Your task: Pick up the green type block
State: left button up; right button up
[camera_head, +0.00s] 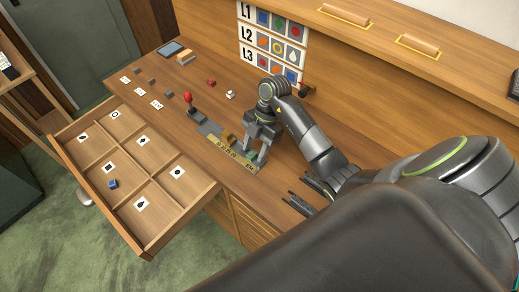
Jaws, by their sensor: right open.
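My right gripper (256,152) points down, open, over the right end of the casting device (212,130) on the desk. A tan block-like part (229,138) sits on the device just left of the fingers. A yellowish marked strip (231,158) runs along the device's front edge. A lever with a red knob (187,97) stands at its left end. My left gripper is not in view.
An open divided drawer (160,238) holds symbol cards and a blue block (112,184). Small grey blocks (152,80), cards (156,104), a red piece (211,83) and a white piece (231,94) lie on the desk. A chart (270,35) stands behind. Dark parallel bars (301,203) lie right.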

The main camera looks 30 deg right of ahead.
jog(key=shift+s+a+f, duration=0.15)
jog(key=shift+a+f, duration=0.05)
jog(key=shift+a, duration=0.25)
jog(key=shift+a+r, duration=0.1)
jog(key=shift+c, duration=2.1)
jog(key=shift+d, duration=0.2)
jog(key=c, duration=0.5)
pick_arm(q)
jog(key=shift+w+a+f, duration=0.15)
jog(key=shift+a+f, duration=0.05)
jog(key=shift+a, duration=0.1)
pick_arm(e)
jog(key=shift+a, duration=0.1)
grip_shut()
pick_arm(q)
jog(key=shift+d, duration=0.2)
